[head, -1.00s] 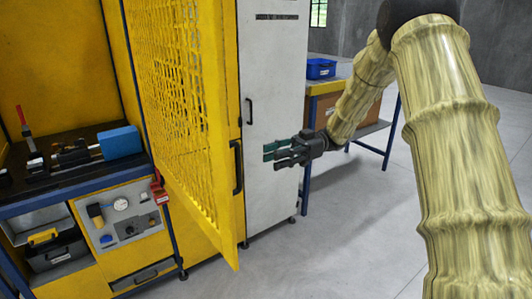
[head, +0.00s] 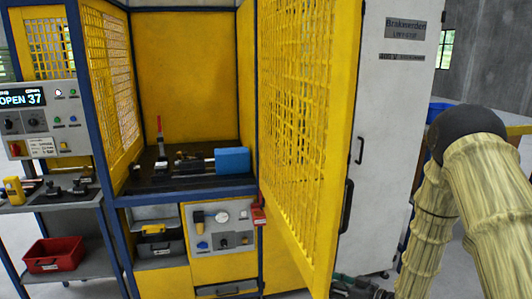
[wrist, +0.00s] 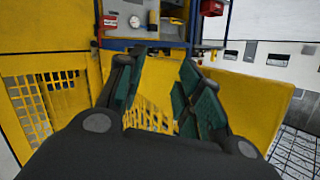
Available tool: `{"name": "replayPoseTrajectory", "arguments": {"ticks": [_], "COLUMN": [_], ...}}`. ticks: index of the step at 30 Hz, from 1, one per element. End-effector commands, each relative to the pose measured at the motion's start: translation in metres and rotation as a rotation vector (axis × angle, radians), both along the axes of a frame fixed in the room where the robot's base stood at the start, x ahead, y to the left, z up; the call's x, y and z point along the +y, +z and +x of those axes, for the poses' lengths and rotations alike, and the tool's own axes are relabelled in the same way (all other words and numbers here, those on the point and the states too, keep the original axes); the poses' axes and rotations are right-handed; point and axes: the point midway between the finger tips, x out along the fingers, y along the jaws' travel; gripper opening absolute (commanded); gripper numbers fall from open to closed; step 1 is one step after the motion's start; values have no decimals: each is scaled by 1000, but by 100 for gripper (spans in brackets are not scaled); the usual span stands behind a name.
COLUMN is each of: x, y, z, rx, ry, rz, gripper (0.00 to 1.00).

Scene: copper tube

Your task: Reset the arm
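My gripper (wrist: 158,95) fills the lower middle of the wrist view, with green-padded fingers spread apart and nothing between them. In the head view my gripper (head: 360,288) shows only in part at the bottom edge, just right of the open mesh door's lower corner. My arm (head: 450,190) comes down from the right side of the head view, bent, with its lower part cut off by the frame. The yellow mesh door (head: 300,130) of the machine stands open to the left of my arm.
A tall white cabinet (head: 390,110) stands behind the door. The yellow machine holds a blue block (head: 232,161) on its bed. A side cart with a red bin (head: 54,254) and a panel reading "OPEN 37" (head: 22,98) are at left. A blue bin (head: 438,110) is partly hidden behind my arm.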

Motion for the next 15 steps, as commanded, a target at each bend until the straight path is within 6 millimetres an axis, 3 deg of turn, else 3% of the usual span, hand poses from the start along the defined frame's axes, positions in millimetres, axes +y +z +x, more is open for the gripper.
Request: {"name": "replayPoseTrajectory", "arguments": {"ticks": [1,8,15], "x": [3,1,-8], "y": [-25,-124,-207], "z": [-12,-79,-189], "rx": [53,307,610], "ry": [-42,-226,-370], "rz": [-25,-174,-355], "gripper": [35,35,35]}}
